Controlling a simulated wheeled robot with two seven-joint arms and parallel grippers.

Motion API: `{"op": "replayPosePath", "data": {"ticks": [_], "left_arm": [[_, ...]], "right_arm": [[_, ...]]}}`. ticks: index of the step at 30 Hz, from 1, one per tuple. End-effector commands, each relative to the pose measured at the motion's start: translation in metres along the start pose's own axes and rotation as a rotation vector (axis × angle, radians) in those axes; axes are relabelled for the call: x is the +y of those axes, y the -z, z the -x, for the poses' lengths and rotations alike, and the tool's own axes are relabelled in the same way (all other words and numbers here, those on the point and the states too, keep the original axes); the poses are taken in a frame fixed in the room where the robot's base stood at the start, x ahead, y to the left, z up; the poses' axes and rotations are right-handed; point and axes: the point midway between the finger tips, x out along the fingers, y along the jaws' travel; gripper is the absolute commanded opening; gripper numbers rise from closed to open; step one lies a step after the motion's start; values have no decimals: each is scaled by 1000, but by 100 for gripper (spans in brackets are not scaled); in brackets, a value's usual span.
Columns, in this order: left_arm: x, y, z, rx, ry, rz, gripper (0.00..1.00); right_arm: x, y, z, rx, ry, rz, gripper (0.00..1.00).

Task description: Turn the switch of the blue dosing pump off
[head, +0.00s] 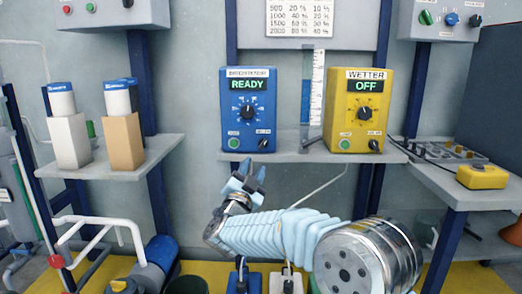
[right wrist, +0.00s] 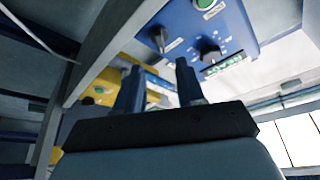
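The blue dosing pump (head: 248,108) stands on the middle shelf, its display reading READY. It has a large black dial (head: 248,111), a green button (head: 234,143) and a small black switch (head: 264,143) at its lower right. In the right wrist view the pump (right wrist: 228,28) appears upside down, with the switch (right wrist: 157,38) beyond my fingers. My right gripper (head: 250,172) is just below the shelf edge, under the pump, pointing up. Its two fingers (right wrist: 158,88) are apart with nothing between them, not touching the switch. My left gripper is not in view.
A yellow pump (head: 379,97) labelled WETTER, reading OFF, stands to the right on the same shelf (head: 300,155). A clear upright tube with a scale (head: 317,90) stands between the pumps. White and tan containers stand on the left shelf (head: 160,165). A yellow box (head: 482,177) sits far right.

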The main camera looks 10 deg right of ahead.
Motion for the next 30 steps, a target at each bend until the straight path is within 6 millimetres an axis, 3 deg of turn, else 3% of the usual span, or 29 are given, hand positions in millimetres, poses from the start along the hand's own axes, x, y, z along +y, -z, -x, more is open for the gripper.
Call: {"op": "replayPosePath", "data": {"ticks": [6, 12, 24, 26, 30], "left_arm": [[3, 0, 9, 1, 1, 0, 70], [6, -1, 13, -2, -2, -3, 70], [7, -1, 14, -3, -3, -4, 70], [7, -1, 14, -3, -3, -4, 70], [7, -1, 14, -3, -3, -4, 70]], "right_arm": [[0, 0, -52, 0, -1, 1, 38], [0, 0, -82, -2, 1, 1, 38], [0, -2, -92, -4, 2, 2, 38], [0, -2, -92, -4, 2, 2, 32], [0, -2, -92, -4, 1, 2, 11]]}}
